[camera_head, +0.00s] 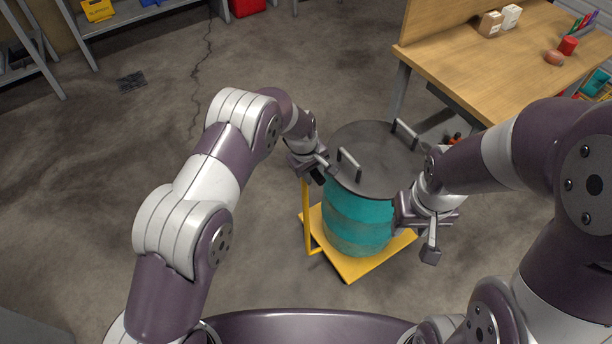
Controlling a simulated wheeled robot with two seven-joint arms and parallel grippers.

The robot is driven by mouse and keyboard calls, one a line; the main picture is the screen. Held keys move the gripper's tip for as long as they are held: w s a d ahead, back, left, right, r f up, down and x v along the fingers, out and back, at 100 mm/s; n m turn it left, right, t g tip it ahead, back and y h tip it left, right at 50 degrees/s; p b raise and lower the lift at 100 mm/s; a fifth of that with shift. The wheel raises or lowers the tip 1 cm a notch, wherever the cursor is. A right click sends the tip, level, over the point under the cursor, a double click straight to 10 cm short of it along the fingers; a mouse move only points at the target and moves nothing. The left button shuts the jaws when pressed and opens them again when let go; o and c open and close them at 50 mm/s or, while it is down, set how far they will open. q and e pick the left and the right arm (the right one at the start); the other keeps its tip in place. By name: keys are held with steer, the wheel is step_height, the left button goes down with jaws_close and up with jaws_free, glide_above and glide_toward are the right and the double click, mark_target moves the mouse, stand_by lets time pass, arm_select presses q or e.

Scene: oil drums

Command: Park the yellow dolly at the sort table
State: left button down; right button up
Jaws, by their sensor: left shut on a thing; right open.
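The yellow dolly (352,266) stands on the floor ahead of me with a teal drum (356,222) on its deck. The drum has a grey lid (376,160) with two upright handles. The dolly's yellow upright handle (307,218) rises at its left side. My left gripper (315,172) is shut at the top of that handle, beside the drum's rim; its grip is partly hidden. My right gripper (428,232) is open at the drum's right side, and I cannot tell whether it touches the drum. A wooden table (482,72), likely the sort table, stands behind and right of the dolly.
On the table are small boxes (490,24), a red cylinder (568,45) and a pinkish object (554,58). Metal shelving (84,30) and a red container (246,6) stand at the back. A dark flat patch (131,80) lies on the mostly clear left floor.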

arm_select(q)
steer(key=shift+w+d, duration=0.2)
steer(key=shift+d, duration=0.15)
steer(key=shift+w+r, duration=0.1)
steer(key=c, duration=0.9)
jaws_free()
steer(key=shift+d, duration=0.1)
steer(key=shift+w+d, duration=0.1)
steer(key=r, duration=0.4)
steer(key=s+a+r, duration=0.1)
steer(key=r, duration=0.3)
steer(key=a+r, duration=0.1)
steer(key=r, duration=0.3)
steer(key=shift+s+r+b, duration=0.1)
steer(key=shift+s+b, duration=0.1)
steer(key=shift+b, duration=0.1)
